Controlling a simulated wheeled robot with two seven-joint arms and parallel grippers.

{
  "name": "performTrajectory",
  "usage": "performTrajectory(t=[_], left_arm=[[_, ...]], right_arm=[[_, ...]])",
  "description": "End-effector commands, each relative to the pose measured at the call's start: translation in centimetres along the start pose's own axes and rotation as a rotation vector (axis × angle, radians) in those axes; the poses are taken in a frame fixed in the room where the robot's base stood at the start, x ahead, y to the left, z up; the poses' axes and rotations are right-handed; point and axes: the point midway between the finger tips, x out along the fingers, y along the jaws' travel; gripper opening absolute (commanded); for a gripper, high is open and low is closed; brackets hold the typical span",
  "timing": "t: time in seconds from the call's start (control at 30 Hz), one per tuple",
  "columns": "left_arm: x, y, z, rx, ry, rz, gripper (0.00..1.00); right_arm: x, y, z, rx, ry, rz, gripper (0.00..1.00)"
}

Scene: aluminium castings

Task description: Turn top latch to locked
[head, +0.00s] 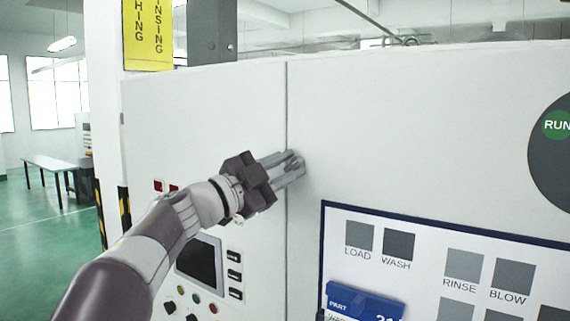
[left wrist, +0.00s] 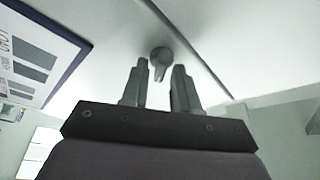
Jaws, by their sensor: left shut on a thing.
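The top latch is a small grey turning knob with a short lever, mounted on the white cabinet front (head: 400,120) beside the vertical door seam. In the left wrist view the latch (left wrist: 160,55) shows its round hub, with the lever pointing toward my fingers. My left gripper (head: 297,167) reaches the latch from the left and is shut on it, with one finger on each side of the lever. The fingers hide most of the latch in the head view. My right gripper is not in view.
A blue-framed panel (head: 420,240) with LOAD, WASH, RINSE and BLOW squares is at lower right, with a blue PART card (head: 362,302) in front. A dark disc (head: 555,165) with a green RUN mark is at right.

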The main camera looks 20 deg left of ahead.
Motion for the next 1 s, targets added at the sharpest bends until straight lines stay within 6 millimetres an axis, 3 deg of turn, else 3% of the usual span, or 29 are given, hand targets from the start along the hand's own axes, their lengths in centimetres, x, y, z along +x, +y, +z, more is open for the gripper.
performTrajectory(t=[0.3,0.87,0.9,1.0], left_arm=[[0.02,-0.12,-0.01,0.118,0.000,0.048,0.00],[0.01,-0.05,0.00,0.147,0.000,0.061,0.00],[0.01,-0.05,0.00,0.147,0.000,0.061,0.33],[0.01,-0.05,0.00,0.146,0.000,0.061,0.37]], right_arm=[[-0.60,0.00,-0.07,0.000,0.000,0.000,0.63],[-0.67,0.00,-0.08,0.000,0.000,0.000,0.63],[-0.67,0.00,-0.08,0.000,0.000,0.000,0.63],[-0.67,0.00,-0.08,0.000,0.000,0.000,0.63]])
